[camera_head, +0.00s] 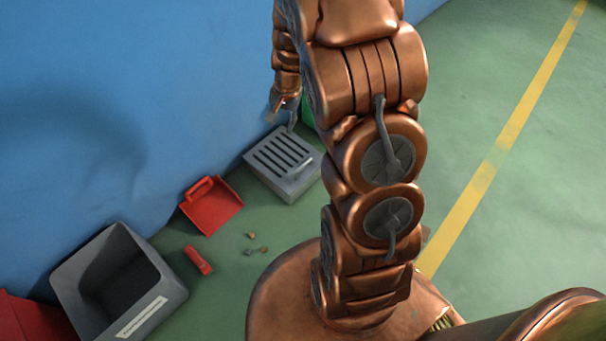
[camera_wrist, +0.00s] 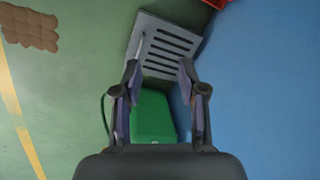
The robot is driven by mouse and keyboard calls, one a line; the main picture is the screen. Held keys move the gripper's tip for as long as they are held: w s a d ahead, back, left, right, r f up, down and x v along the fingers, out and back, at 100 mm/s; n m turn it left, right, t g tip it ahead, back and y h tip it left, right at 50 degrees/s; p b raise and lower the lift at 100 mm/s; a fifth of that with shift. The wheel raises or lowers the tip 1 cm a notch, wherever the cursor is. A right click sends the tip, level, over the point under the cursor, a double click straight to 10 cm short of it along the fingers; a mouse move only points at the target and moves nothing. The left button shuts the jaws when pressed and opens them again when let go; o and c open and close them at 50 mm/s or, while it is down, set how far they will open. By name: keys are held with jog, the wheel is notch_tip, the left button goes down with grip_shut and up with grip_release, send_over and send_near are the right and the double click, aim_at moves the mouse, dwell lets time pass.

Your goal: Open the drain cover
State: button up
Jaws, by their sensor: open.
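The drain cover (camera_head: 285,163) is a grey slotted plate on a grey block, on the green floor against the blue wall. A light bar-shaped handle (camera_head: 300,169) lies along one side of it. The cover lies flat and looks shut. In the wrist view the cover (camera_wrist: 166,48) is beyond the fingertips, with its handle near its left edge. My gripper (camera_wrist: 158,72) is open and empty, and points toward the cover without visible contact. In the head view my gripper (camera_head: 284,112) is above the cover's far side, partly hidden by my arm.
A green box (camera_wrist: 152,118) stands beside the cover, below my gripper in the wrist view. A red dustpan (camera_head: 212,206), a red object (camera_head: 198,260), small debris (camera_head: 256,246) and a grey bin (camera_head: 118,282) lie along the wall. Floor right of the yellow line (camera_head: 497,155) is clear.

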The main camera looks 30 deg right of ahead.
aim_at(303, 166)
jog(key=w+d+f+m+b, duration=0.1)
jog(key=d+f+b, duration=0.3)
jog(key=f, duration=0.8)
jog(key=w+d+f+m+b, duration=0.2)
jog(key=f+b, duration=0.5)
jog(key=f, duration=0.6)
jog(key=w+d+f+m+t+h+b, duration=0.1)
jog(key=d+f+b, duration=0.4)
jog(key=f, duration=0.8)
jog(key=shift+w+d+m, duration=0.15)
jog(key=shift+w+m, duration=0.1)
jog(key=shift+w, duration=0.4)
jog(key=shift+w+d+m, duration=0.15)
jog(key=shift+w+m, duration=0.1)
jog(key=shift+w, duration=0.35)
jog(key=shift+r, duration=0.1)
jog(key=shift+c, duration=0.3)
grip_shut()
